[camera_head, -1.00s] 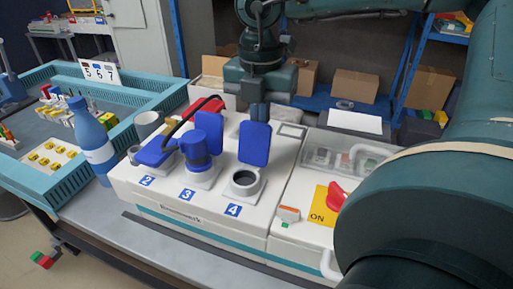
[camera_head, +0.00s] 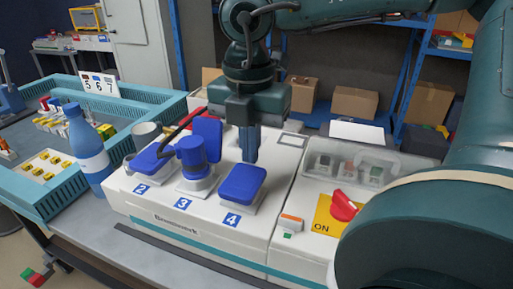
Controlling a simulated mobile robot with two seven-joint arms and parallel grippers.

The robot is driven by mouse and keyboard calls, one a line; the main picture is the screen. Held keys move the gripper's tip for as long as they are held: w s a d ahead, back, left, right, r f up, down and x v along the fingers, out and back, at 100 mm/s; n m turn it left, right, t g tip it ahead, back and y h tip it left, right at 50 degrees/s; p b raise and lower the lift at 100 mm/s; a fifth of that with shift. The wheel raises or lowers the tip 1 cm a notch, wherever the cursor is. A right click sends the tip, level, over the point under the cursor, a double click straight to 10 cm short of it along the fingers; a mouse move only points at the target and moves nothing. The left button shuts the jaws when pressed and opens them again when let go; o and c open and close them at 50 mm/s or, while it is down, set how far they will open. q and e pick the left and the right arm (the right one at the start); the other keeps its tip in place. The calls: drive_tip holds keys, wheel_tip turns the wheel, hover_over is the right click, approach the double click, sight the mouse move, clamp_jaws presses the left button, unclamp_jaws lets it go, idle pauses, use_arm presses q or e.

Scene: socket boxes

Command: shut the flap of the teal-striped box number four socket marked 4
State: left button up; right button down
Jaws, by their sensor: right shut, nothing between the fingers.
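The white box with a teal stripe (camera_head: 178,228) stands on the grey table. Its socket 4 flap (camera_head: 242,183) is blue and lies down over the socket, hiding the opening, above the blue label 4 (camera_head: 232,220). Whether it is fully latched I cannot tell. My right gripper (camera_head: 249,157) points down just behind the flap, near its hinge side. Its fingers are together with nothing between them. Whether they touch the flap is unclear. My left gripper is not in view.
Socket 3 holds a blue plug (camera_head: 193,157) with a black cable, its flap (camera_head: 208,135) upright behind. Socket 2's flap (camera_head: 148,160) is lowered. A red switch (camera_head: 343,204) is on the right, a blue bottle (camera_head: 88,150) on the left.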

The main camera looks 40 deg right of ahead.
wheel_tip(320, 180, up, 7)
drive_tip(key=p, duration=0.3)
drive_tip(key=shift+p, duration=0.3)
idle(0.6)
